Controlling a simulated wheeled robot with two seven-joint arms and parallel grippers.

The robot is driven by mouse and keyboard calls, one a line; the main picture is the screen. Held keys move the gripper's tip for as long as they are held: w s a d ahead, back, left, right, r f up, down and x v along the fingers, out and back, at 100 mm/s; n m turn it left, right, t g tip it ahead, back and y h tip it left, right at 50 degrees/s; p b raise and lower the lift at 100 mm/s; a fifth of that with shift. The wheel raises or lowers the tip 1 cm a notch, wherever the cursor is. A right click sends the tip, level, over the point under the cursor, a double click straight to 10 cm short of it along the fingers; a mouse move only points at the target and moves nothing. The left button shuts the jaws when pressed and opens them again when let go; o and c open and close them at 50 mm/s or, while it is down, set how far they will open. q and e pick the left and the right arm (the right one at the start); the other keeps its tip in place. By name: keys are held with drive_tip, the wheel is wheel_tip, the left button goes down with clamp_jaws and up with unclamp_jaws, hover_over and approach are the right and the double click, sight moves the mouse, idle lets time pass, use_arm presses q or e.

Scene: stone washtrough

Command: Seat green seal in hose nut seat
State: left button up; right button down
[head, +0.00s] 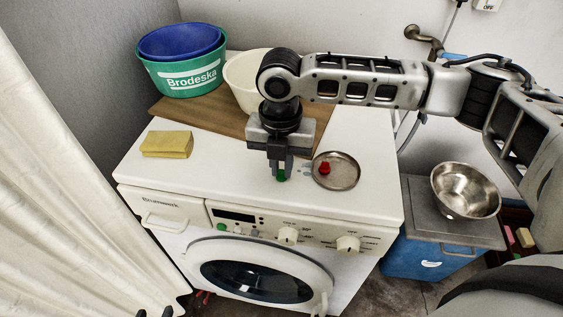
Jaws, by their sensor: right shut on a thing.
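My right gripper (280,168) points down over the white top of the washing machine, left of a round metal dish. It is shut on a small green piece, the green seal (281,176), which shows at its fingertips. I cannot tell whether the seal touches the surface below. A small red piece (325,168) lies in the dish (344,180). Small grey marks or parts between gripper and dish are too small to name. I cannot make out the hose nut seat. Two dark tips of my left gripper (154,312) show apart at the bottom left edge.
On the washing machine (230,196) are a yellow sponge (167,144), a brown board (190,113), a green tub (185,77) holding a blue one (180,41), and a cream bowl (240,88). A steel bowl (466,190) stands right. The machine's front left top is clear.

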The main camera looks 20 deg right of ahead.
drive_tip(key=shift+f, duration=0.1)
drive_tip(key=c, duration=1.5)
unclamp_jaws()
drive_tip(key=shift+o, duration=0.2)
